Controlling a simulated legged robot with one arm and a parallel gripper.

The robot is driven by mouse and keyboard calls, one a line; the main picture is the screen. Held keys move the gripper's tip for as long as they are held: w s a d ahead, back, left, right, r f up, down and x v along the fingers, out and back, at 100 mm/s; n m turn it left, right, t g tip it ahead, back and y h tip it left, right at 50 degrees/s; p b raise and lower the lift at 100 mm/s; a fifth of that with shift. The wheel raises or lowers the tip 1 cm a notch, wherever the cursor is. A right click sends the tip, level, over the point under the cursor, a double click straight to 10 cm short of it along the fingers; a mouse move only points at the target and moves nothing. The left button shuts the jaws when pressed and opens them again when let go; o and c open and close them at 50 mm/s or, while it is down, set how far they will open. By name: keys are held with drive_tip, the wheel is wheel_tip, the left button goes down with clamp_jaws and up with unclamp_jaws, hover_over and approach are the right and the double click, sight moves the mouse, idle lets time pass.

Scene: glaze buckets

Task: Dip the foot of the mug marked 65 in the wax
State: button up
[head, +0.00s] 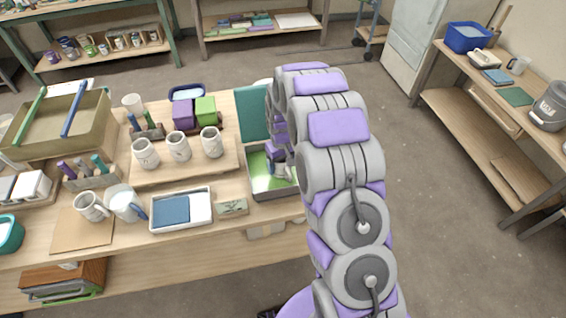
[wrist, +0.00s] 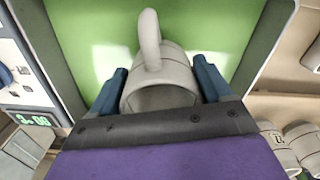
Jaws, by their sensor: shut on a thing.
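My gripper (wrist: 161,88) is shut on a light grey mug (wrist: 163,70), with a blue finger on each side of it. The mug's handle points to the top of the wrist view. No number shows on the held mug, so I cannot tell if it is marked 65. The mug is over the green inside of a grey-rimmed pan (head: 272,194). In the head view my gripper (head: 280,162) is at this pan, partly hidden by my arm. I cannot tell whether the mug's foot touches the green surface.
Three marked mugs (head: 178,147) stand on a board left of the pan. A teal panel (head: 252,113) stands behind the pan. A tray with a blue sponge (head: 174,211) and a small box (head: 232,207) lie in front. A green-digit display (wrist: 33,121) shows at left.

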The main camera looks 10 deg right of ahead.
drive_tip(key=shift+d+r, duration=0.2)
drive_tip(key=shift+d, duration=0.8)
drive_tip(key=shift+d+r, duration=0.25)
drive_tip(key=shift+r, duration=0.1)
drive_tip(key=shift+a+r+p, duration=0.2)
drive_tip(key=shift+a+r, duration=0.1)
drive_tip(key=shift+a, duration=0.2)
drive_tip(key=shift+a+r+p, duration=0.2)
drive_tip(key=shift+a+r, duration=0.1)
drive_tip(key=shift+a, duration=0.2)
drive_tip(key=shift+d, duration=0.85)
drive_tip(key=shift+a, duration=0.75)
drive_tip(key=shift+d, duration=0.6)
drive_tip(key=shift+a, duration=0.3)
drive_tip(key=shift+a+r, duration=0.15)
drive_tip(key=shift+r, duration=0.35)
wheel_tip(320, 180, up, 6)
drive_tip(key=p, duration=0.2)
drive_tip(key=shift+r+p, duration=0.2)
drive_tip(key=shift+p, duration=0.1)
drive_tip(key=shift+d, duration=0.2)
